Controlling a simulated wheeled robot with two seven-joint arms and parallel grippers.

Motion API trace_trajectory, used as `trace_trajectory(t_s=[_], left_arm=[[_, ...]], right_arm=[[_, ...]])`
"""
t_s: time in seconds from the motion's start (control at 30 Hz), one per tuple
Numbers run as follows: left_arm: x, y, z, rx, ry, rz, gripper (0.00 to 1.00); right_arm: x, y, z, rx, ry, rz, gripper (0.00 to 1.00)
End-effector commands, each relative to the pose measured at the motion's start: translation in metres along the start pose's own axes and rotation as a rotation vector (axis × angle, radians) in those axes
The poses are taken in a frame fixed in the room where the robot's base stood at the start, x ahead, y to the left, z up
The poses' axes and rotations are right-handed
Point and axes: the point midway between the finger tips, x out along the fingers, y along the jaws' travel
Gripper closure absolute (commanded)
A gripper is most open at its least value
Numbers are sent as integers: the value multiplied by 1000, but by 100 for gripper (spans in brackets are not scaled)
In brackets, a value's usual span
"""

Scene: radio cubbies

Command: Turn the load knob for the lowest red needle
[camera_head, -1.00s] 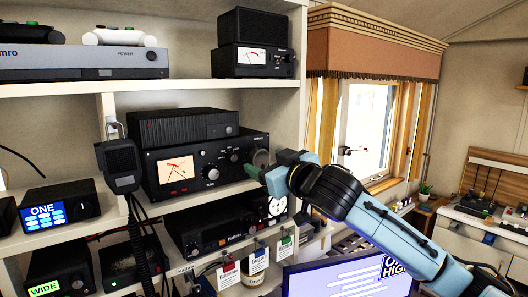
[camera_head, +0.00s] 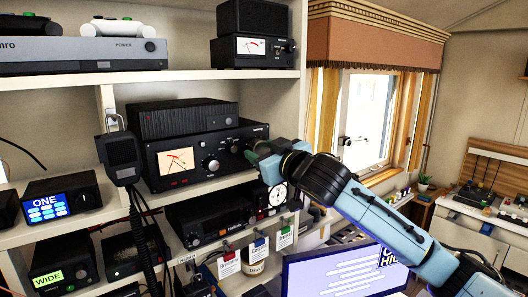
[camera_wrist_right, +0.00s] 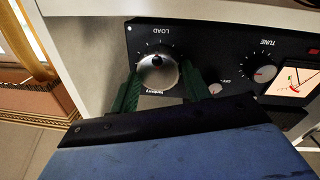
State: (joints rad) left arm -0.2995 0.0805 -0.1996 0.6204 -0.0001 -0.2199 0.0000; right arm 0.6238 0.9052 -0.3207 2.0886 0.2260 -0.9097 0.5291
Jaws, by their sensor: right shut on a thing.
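The black tuner (camera_head: 168,184) stands on the middle shelf. Its lit cream meter (camera_head: 176,162) shows a red needle and a dark needle; their exact readings are too small to tell. The TUNE knob (camera_head: 212,164) is right of the meter. My right gripper (camera_head: 252,147) is at the right end of the tuner's front and hides the LOAD knob in the head view. In the right wrist view, which is upside down, the silver LOAD knob (camera_wrist_right: 157,68) sits between my green fingers, which are shut on it. My left gripper is not in view.
A black box (camera_head: 182,118) lies on top of the tuner. A hand microphone (camera_head: 120,157) hangs at the left upright. Another radio (camera_head: 212,218) is on the shelf below, with hanging tags under it. A monitor (camera_head: 330,272) stands below my right arm.

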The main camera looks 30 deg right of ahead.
Motion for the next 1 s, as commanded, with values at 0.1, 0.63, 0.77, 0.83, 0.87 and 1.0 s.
trace_trajectory(t_s=[0.1,0.63,0.77,0.83,0.87,1.0], left_arm=[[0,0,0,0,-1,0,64],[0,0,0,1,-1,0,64],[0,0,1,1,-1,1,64],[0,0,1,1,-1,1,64],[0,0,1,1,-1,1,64],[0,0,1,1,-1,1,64]], right_arm=[[0,0,0,-16,1,1,76],[0,-1,2,-363,28,8,76],[0,-1,2,-484,37,11,76],[0,-2,2,-546,43,12,76],[0,-2,2,-571,45,13,76],[0,-2,3,-682,53,16,76]])
